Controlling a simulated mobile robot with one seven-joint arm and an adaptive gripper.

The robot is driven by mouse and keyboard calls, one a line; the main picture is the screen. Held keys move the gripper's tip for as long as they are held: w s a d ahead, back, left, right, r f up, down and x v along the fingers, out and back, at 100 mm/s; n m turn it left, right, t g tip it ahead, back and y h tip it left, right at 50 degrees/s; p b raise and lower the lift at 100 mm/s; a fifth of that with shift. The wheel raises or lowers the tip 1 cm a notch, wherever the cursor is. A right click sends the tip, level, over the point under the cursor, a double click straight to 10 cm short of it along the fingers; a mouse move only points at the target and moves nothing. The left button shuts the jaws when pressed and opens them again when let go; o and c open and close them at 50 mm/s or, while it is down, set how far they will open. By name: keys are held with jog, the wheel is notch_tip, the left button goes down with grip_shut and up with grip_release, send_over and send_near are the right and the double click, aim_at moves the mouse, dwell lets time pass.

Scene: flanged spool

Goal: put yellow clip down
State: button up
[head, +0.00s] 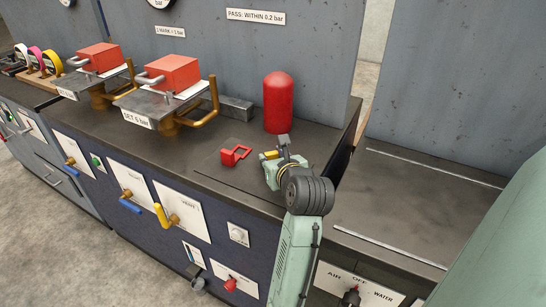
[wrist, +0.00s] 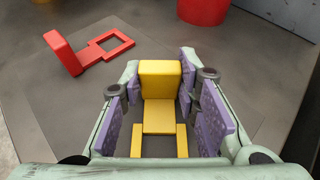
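The yellow clip (wrist: 160,80) sits between the purple pads of my gripper (wrist: 160,92) in the wrist view. The fingertips close on both sides of its raised block, and its flat forked part points toward the camera. In the head view the yellow clip (head: 270,155) shows as a small patch beside my gripper (head: 283,162), low over the right end of the bench. I cannot tell whether the clip touches the surface below. A similar red clip (head: 235,155) lies to the left; it also shows in the wrist view (wrist: 85,52), apart from my gripper.
A red cylinder (head: 278,102) stands behind my gripper. To the left are two plates with red blocks (head: 172,72) and a brass pipe (head: 205,110). The bench (head: 195,155) is clear around the red clip. A lower grey worktop (head: 410,200) lies to the right.

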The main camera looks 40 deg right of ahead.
jog(key=o, duration=0.5)
jog(key=shift+c, duration=0.2)
jog(key=shift+r, duration=0.1)
jog(key=shift+r, duration=0.15)
jog(key=v, duration=1.2)
jog(key=shift+b, duration=0.35)
